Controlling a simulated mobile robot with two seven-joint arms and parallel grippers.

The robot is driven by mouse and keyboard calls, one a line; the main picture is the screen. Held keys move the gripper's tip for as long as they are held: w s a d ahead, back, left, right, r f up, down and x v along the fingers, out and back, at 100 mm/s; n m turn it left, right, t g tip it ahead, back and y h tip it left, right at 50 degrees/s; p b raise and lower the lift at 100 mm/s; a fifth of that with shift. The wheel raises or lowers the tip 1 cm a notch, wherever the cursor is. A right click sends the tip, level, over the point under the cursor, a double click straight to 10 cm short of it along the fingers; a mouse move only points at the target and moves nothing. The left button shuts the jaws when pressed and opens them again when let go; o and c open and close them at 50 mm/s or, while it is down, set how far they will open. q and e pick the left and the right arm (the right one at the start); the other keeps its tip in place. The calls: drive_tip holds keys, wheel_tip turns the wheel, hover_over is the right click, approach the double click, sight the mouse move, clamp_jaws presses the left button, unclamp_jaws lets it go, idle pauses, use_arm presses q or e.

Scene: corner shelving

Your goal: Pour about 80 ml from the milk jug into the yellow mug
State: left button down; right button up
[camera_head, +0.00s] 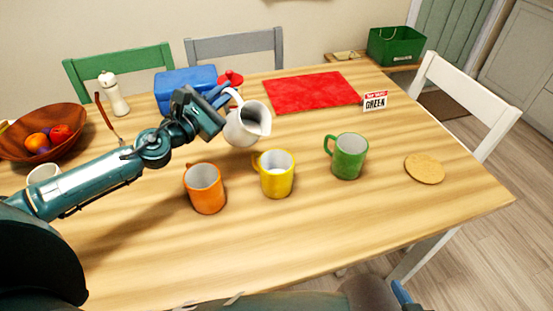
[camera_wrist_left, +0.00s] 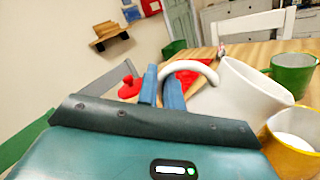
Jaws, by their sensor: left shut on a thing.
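The white milk jug (camera_head: 247,124) is held above the table, tilted with its mouth towards the right and front. My left gripper (camera_head: 222,98) is shut on the jug's handle; the left wrist view shows its blue fingers (camera_wrist_left: 171,86) at the handle of the jug (camera_wrist_left: 240,95). The yellow mug (camera_head: 277,181) stands upright on the table, just in front of and below the jug. Its inside looks pale; I cannot tell the level in it. No stream shows. A blue part at the bottom edge (camera_head: 400,291) may be my right gripper, mostly out of frame.
An orange mug (camera_head: 206,190) stands left of the yellow mug, a green mug (camera_head: 348,157) right of it. A cork coaster (camera_head: 425,168), red mat (camera_head: 312,90), small sign (camera_head: 375,102), blue box (camera_head: 185,79) and fruit bowl (camera_head: 40,147) lie around. The front table is clear.

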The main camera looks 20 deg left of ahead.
use_arm(q)
drive_tip(key=shift+a, duration=0.1)
idle(0.7)
